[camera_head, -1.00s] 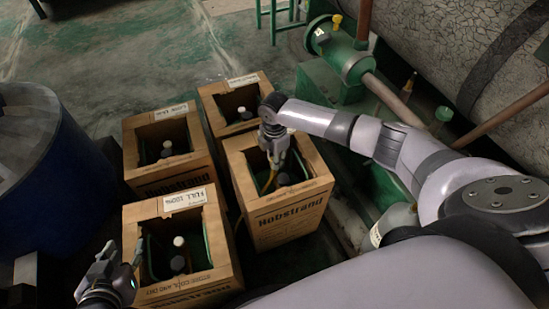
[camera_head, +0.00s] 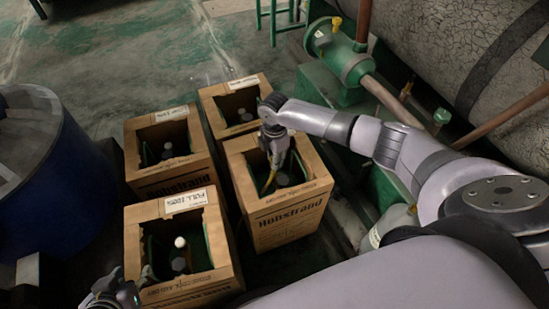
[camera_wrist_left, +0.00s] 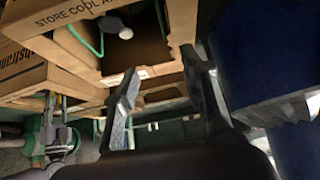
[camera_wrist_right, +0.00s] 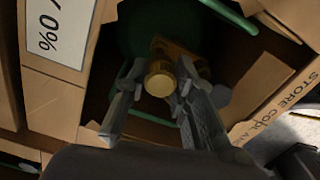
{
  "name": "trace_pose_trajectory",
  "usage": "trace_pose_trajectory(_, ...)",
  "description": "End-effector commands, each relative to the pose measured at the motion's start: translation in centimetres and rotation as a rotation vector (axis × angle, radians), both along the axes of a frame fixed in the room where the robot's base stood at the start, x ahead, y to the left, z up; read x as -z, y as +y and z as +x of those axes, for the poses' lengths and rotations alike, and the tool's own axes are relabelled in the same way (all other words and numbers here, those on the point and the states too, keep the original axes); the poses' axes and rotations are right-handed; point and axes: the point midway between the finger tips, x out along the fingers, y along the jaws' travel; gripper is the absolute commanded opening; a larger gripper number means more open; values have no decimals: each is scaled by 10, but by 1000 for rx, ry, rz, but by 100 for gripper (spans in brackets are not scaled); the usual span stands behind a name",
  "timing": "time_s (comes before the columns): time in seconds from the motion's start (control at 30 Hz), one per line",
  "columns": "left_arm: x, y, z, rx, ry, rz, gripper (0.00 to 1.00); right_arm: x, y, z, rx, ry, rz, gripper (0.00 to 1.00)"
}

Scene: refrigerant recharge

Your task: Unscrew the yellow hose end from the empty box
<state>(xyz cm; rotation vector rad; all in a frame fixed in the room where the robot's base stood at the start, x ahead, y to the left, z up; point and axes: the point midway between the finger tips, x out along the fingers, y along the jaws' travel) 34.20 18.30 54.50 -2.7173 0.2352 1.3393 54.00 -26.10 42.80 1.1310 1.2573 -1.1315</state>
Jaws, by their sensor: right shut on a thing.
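The box with the yellow hose (camera_head: 266,183) is the cardboard box (camera_head: 289,218) with the Hobstrand print, at the right of the group. My right gripper (camera_head: 274,158) reaches down into its open top. In the right wrist view a brass hose end (camera_wrist_right: 160,80) sits between the fingers of my right gripper (camera_wrist_right: 165,95), which is shut on it. A white label ending in "0%" (camera_wrist_right: 57,28) is on that box's top. My left gripper (camera_head: 118,292) is low at the front left; in the left wrist view its fingers (camera_wrist_left: 165,85) stand apart with nothing between them.
Three more open cardboard boxes with bottles stand close by: front left (camera_head: 190,293), back left (camera_head: 172,181) and back middle (camera_head: 232,83). A blue drum (camera_head: 75,190) is at the left. Green piping (camera_head: 340,50) and a large tank (camera_head: 440,45) are at the right.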

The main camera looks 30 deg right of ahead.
Motion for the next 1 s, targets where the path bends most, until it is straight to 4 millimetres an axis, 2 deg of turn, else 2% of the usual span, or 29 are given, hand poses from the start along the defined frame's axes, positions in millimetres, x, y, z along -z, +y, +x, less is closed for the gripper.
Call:
trace_pose_trajectory(0.73,15,13,-37,-17,179,39,40,-7,0,0,0,0,0,0)
trace_pose_trajectory(1.0,18,14,-43,-17,203,43,40,-7,0,0,0,0,0,0)
